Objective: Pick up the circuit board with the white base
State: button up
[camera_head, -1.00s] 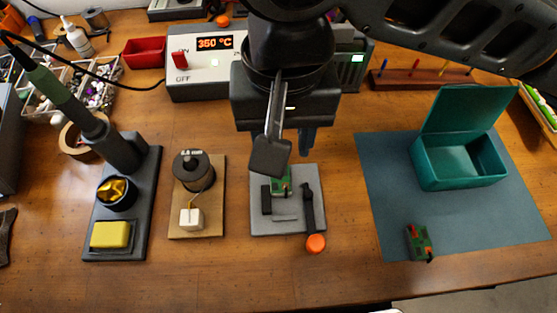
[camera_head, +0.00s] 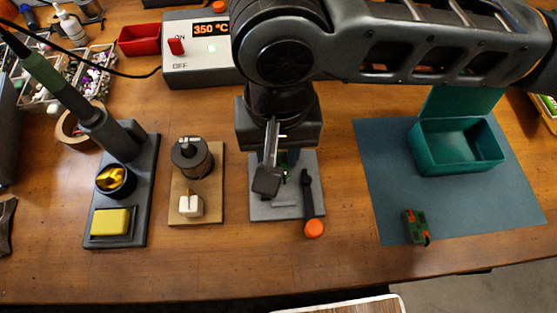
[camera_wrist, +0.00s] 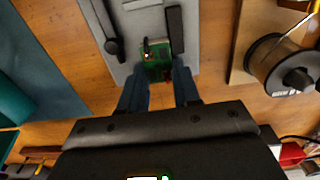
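A green circuit board (camera_wrist: 155,60) sits at the grey holder plate (camera_head: 268,212), between two dark parts of it. In the head view this board is mostly hidden by my gripper; I cannot make out a white base under it. My gripper (camera_head: 280,173) points down over the holder. In the wrist view my gripper's fingers (camera_wrist: 158,74) are apart, one on each side of the board's near end. I cannot tell whether they touch it. A second small green and red board (camera_head: 416,227) lies on the blue-grey mat at the right.
The holder has a dark lever with an orange knob (camera_head: 314,229). Left of it stand a solder spool (camera_head: 192,158) on a wooden base and the soldering iron stand (camera_head: 120,228). An open teal box (camera_head: 458,162) stands on the mat (camera_head: 385,160).

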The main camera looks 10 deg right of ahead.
jog(key=c, duration=0.5)
jog(key=shift+r, duration=0.1)
